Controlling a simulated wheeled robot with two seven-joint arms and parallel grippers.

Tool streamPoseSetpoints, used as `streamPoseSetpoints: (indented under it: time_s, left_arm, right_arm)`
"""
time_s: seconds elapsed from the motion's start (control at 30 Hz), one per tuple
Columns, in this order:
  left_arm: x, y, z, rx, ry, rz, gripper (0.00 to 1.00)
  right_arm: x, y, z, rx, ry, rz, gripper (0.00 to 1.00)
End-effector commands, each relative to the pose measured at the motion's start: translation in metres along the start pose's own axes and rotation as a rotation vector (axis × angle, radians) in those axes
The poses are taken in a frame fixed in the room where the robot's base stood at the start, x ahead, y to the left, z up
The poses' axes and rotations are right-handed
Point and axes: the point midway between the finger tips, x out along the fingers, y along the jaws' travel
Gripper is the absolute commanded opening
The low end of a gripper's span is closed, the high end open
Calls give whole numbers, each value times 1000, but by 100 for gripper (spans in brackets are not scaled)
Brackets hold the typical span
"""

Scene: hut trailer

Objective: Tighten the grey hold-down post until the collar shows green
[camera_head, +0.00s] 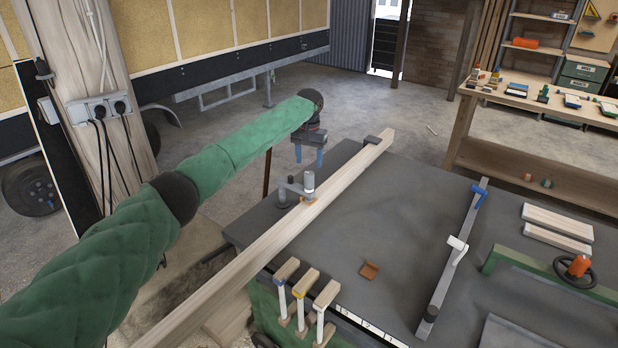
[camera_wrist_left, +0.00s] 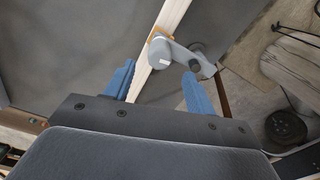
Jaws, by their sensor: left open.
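The grey hold-down post (camera_head: 309,181) stands on the long pale beam (camera_head: 270,240) at the bench's far left edge. Its short arm reaches left to a darker stub (camera_head: 282,197). An orange-yellow piece shows at its foot; no green on a collar can be made out. My left gripper (camera_head: 308,158) hangs beyond and above the post, blue fingers down, apart from it. In the left wrist view the post's round top (camera_wrist_left: 160,52) lies ahead between the open fingertips (camera_wrist_left: 159,70), with nothing held. My right gripper is not in view.
A wooden pillar with sockets (camera_head: 98,108) stands left. The bench middle is mostly clear.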

Motion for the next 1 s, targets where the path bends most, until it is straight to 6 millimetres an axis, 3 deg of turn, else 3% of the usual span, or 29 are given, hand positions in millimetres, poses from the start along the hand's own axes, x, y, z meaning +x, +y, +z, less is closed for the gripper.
streamPoseSetpoints:
  time_s: [0.13,0.37,0.7,1.0]
  left_arm:
    - [0,0,0,-127,3,1,55]
    - [7,0,0,-172,0,0,55]
    - [48,0,0,-171,0,0,55]
    - [75,0,0,-169,1,1,55]
  right_arm:
    - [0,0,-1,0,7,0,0]
    - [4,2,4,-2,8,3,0]
    - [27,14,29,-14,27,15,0]
    - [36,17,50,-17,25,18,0]
